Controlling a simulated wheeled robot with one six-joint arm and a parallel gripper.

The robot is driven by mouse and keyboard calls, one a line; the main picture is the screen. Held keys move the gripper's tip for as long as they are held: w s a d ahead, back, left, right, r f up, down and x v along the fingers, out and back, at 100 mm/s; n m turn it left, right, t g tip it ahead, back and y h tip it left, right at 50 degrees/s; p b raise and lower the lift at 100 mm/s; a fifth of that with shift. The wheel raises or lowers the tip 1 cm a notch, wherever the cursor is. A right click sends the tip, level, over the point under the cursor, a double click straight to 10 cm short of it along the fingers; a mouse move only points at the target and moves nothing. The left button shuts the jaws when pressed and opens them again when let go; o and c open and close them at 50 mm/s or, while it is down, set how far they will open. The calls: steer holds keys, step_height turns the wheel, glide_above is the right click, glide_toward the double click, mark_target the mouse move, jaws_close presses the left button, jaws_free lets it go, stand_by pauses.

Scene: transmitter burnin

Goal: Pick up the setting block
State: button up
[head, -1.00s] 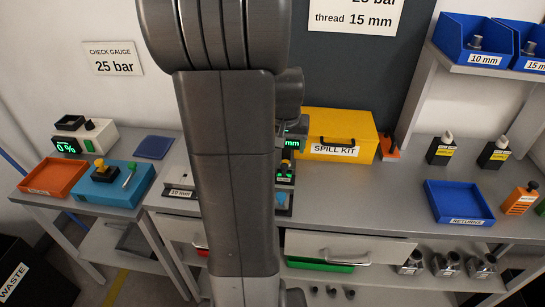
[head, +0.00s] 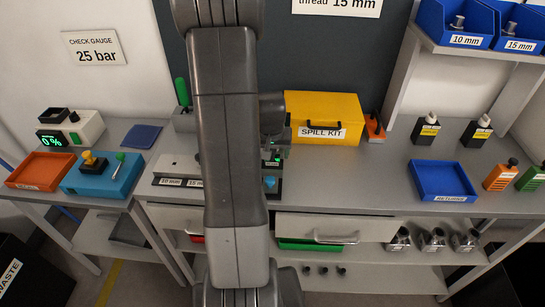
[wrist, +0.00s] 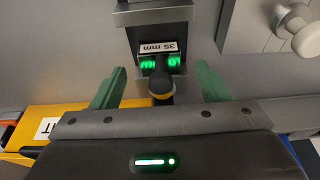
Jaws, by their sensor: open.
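My gripper (wrist: 159,84) is open in the wrist view, with a green finger on each side of a black knob with a yellow band (wrist: 160,84). I see no gap closed on the knob. In the head view my arm hides most of this spot; part of the unit (head: 271,160) shows at its right edge. A grey stand labelled 10 mm and 15 mm (head: 176,168) is left of my arm. I cannot tell which piece is the setting block.
A yellow spill kit case (head: 322,112) stands close on the right of my arm. A blue returns tray (head: 443,178) lies further right. An orange tray (head: 40,170) and a blue fixture (head: 104,174) are at the left.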

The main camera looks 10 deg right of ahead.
steer(key=shift+x, duration=1.15)
steer(key=c, duration=1.4)
steer(key=shift+o, duration=0.2)
steer(key=shift+r, duration=0.15)
